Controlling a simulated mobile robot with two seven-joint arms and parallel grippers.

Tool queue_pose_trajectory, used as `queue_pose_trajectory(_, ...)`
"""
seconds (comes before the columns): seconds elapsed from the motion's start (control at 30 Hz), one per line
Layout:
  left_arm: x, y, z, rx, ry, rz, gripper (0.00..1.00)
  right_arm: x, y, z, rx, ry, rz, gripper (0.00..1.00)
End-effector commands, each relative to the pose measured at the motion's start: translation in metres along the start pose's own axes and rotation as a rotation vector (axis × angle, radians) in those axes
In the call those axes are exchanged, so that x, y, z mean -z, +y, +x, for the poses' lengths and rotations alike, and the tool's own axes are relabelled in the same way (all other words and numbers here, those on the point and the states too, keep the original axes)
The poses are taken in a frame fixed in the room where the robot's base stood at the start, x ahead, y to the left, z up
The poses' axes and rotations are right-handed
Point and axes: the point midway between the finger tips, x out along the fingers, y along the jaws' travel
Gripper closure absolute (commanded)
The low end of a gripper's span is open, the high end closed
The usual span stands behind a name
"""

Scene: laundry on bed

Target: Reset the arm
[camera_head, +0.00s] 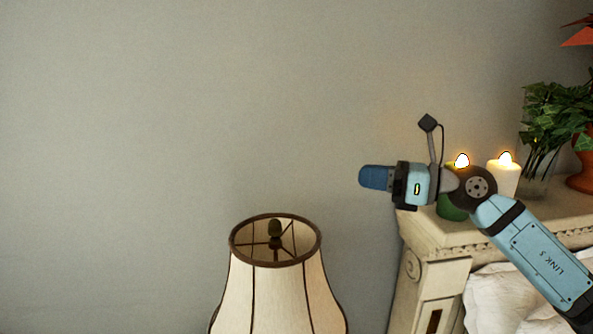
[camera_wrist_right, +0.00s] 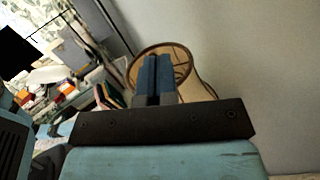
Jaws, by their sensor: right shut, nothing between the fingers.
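My right gripper (camera_head: 376,177) is in the head view at the right of centre, with its arm coming in from the lower right. Its blue fingers are shut and empty, pointing left, above and to the right of the lampshade. In the right wrist view the shut fingers (camera_wrist_right: 154,78) lie side by side in front of the lampshade (camera_wrist_right: 185,62) and hide part of it. My left gripper is in neither view.
The cream lampshade (camera_head: 277,290) stands at bottom centre. A carved headboard (camera_head: 440,238) carries lit candles, a white one (camera_head: 504,176) and a green one (camera_head: 452,209) partly behind my wrist, and a plant (camera_head: 556,112). The wall at left is bare.

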Motion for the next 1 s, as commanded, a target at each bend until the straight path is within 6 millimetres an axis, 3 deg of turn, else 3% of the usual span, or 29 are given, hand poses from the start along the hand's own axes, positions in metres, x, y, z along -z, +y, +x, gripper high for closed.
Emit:
queue_pose_trajectory(0.1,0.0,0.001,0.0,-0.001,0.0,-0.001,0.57,0.014,0.022,0.003,-0.053,-0.237,0.241,1.0)
queue_pose_trajectory(0.2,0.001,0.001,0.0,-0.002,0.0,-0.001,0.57,0.023,0.029,-0.006,-0.061,-0.434,0.458,1.0)
queue_pose_trajectory(0.37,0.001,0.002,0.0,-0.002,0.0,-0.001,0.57,0.049,0.026,-0.034,-0.015,-0.733,0.83,1.0)
queue_pose_trajectory(0.47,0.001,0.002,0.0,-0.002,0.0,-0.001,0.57,0.077,0.018,-0.057,0.054,-0.906,1.072,1.0)
queue_pose_trajectory(0.57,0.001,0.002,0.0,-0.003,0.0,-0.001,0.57,0.115,0.01,-0.083,0.153,-1.069,1.312,1.0)
queue_pose_trajectory(0.77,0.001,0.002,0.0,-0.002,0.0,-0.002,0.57,0.217,0.015,-0.136,0.446,-1.351,1.781,1.0)
queue_pose_trajectory(0.87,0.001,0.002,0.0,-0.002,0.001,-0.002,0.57,0.273,0.033,-0.161,0.637,-1.463,1.996,1.0)
queue_pose_trajectory(1.0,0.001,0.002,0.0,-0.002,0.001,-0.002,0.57,0.344,0.074,-0.192,0.932,-1.574,2.251,1.0)
